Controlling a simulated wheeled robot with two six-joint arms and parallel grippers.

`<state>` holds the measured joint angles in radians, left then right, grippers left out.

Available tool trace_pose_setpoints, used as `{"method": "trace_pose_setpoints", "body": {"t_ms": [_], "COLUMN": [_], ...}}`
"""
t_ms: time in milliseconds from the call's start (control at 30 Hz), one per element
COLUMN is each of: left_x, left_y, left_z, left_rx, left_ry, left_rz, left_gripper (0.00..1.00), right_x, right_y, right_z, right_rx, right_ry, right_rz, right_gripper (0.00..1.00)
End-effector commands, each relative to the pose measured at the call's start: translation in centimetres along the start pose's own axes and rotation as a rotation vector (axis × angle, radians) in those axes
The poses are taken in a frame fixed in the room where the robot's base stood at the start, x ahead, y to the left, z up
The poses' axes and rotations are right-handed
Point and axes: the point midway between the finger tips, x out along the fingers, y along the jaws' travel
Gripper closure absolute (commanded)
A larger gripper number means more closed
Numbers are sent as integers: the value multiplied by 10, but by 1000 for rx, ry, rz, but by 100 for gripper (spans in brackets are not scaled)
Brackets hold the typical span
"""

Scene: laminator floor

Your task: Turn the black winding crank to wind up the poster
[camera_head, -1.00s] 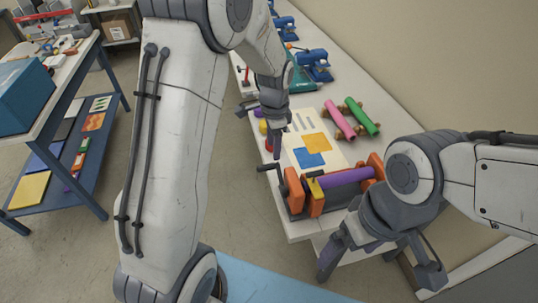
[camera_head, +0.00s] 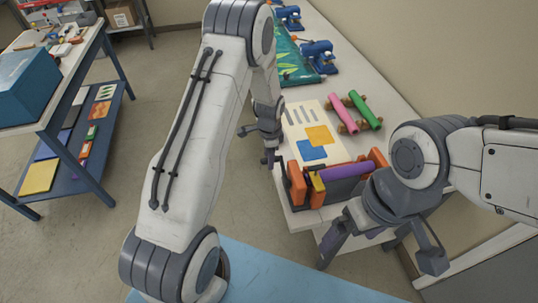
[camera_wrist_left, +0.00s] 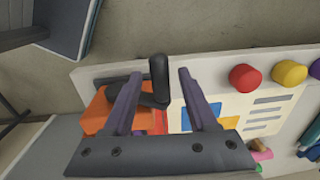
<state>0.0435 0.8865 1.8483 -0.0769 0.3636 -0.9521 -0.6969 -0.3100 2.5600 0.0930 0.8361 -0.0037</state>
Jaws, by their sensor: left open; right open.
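The winder has orange end blocks and a purple roller (camera_head: 347,171) on the near end of the white bench. The cream poster (camera_head: 318,122), with orange and blue squares, lies flat behind it. In the left wrist view, the black winding crank (camera_wrist_left: 159,72) stands between the fingers of my open left gripper (camera_wrist_left: 158,84), with a gap on each side. The orange end block (camera_wrist_left: 98,112) lies behind the left finger. In the head view my left gripper (camera_head: 259,147) is at the bench's left edge; the crank is mostly hidden. My right gripper (camera_head: 384,248) is open, empty, in front of the winder.
Pink (camera_head: 343,113) and green (camera_head: 365,110) rolls lie right of the poster. Blue machines (camera_head: 318,58) and a green patterned sheet (camera_head: 292,60) are further back. Red (camera_wrist_left: 244,77) and yellow (camera_wrist_left: 289,73) round objects lie along the bench edge. A blue-legged table (camera_head: 86,160) stands left.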

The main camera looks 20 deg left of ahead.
Motion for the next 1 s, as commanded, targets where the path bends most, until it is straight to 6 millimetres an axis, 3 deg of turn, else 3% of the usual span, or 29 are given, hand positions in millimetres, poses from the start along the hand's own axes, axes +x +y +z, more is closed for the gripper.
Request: {"method": "trace_pose_setpoints", "body": {"t_ms": [200, 267, 367, 1000], "left_x": [0, 0, 0, 0], "left_y": [0, 0, 0, 0], "left_z": [0, 0, 0, 0], "left_rx": [0, 0, 0, 0], "left_ry": [0, 0, 0, 1], "left_rz": [-1, -1, -1, -1], "left_gripper": [42, 61, 99, 100], "right_x": [0, 0, 0, 0], "right_y": [0, 0, 0, 0], "right_z": [0, 0, 0, 0], "right_rx": [0, 0, 0, 0], "right_ry": [0, 0, 0, 0], "right_rz": [0, 0, 0, 0], "right_gripper": [0, 0, 0, 0]}}
